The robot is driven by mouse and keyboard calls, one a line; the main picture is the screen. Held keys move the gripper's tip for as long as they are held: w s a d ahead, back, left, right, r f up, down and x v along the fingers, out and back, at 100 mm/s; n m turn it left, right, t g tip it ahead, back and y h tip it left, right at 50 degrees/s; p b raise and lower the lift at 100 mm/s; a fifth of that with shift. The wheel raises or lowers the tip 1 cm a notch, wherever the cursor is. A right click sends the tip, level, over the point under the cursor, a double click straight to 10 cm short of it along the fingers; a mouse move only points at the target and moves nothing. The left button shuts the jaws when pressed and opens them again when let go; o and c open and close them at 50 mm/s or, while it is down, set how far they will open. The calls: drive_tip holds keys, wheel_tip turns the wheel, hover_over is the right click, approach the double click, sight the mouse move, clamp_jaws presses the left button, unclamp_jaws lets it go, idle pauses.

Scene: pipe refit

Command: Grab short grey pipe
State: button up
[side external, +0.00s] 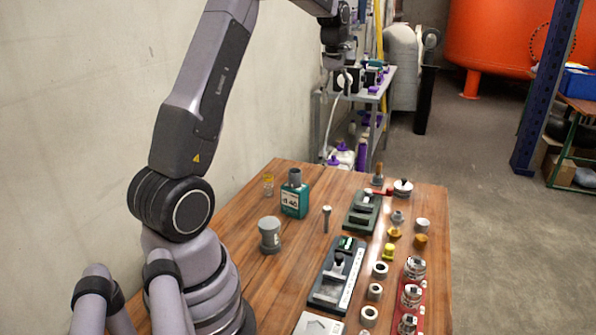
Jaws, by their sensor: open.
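A short grey pipe-like piece (270,236) stands upright on the left part of the wooden table, with a wider top. Another grey cylinder (295,177) stands up from the teal block (295,200) marked "d 40" behind it; I cannot tell which of the two is the short grey pipe. My gripper (345,82) is high above the far end of the table, well apart from both pieces. It is open; its fingers are small and partly blend with the shelf behind.
The wooden table (290,262) holds two dark fixtures (338,275) (362,212) in the middle. Several metal and brass fittings (421,241) and a red tray (420,318) line its right side. A thin upright bolt-like piece (326,218) stands between. A wall is at left.

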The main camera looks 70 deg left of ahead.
drive_tip(key=s+a+f+n, duration=0.1)
drive_tip(key=a+f+n, duration=0.2)
drive_tip(key=a+f, duration=0.3)
drive_tip(key=a+f+n+g, duration=0.1)
drive_tip(key=a+f+n, duration=0.2)
drive_tip(key=a+f, duration=0.3)
drive_tip(key=s+a+f+n+h, duration=0.1)
drive_tip(key=a+f+n, duration=0.3)
drive_tip(key=a+f, duration=0.2)
drive_tip(key=shift+s+a+f+g, duration=0.15)
drive_tip(key=shift+f, duration=0.55)
drive_tip(key=shift+s+a+f+g, duration=0.15)
drive_tip(key=shift+f, duration=0.5)
wheel_tip(320, 180, down, 7)
drive_tip(key=shift+f, duration=0.1)
wheel_tip(320, 180, down, 6)
drive_tip(key=shift+s+d+r, duration=0.1)
drive_tip(key=shift+d, duration=0.05)
drive_tip(key=c, duration=1.1)
